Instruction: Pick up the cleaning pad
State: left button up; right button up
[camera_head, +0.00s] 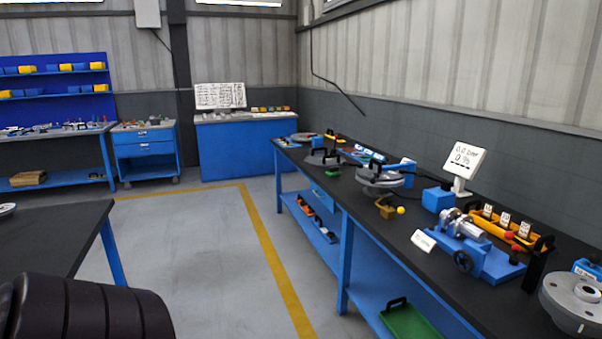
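I cannot tell for certain which thing is the cleaning pad. A small flat green piece (333,172) lies on the long black-topped workbench (345,205), near a grey disc with a black handle (322,158); it is too small to make out clearly. A larger green item with a black handle (410,322) lies on the blue lower shelf of the same bench, partly cut off by the frame. Neither gripper is in view. A black ribbed part, probably of my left arm, fills the bottom left corner.
The bench holds a flanged disc (380,178), a blue fixture with a handwheel (475,252), a display sign (464,163) and a grey flange (575,300). Another dark table (60,235) stands at left. The grey floor between, with its yellow line (268,245), is clear.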

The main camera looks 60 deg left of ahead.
aim_at(332, 171)
jog(key=u, duration=1.7)
jog(key=i+j+u, duration=0.25)
jog(key=i, duration=0.3)
jog(key=i+u, duration=0.3)
jog(key=i, duration=0.2)
jog(key=i+u, duration=0.1)
jog(key=i, duration=1.25)
jog(key=i+z, duration=0.2)
jog(key=i, duration=0.2)
jog(key=i+j+z, duration=0.2)
jog(key=i, duration=0.15)
jog(key=i+j+z, duration=0.2)
jog(key=i, duration=0.2)
jog(key=i+j+z, duration=0.2)
jog(key=z, duration=0.2)
jog(key=i+j+z, duration=0.6)
jog(key=z, duration=0.2)
jog(key=i+j+z, duration=0.2)
jog(key=j+z, duration=0.25)
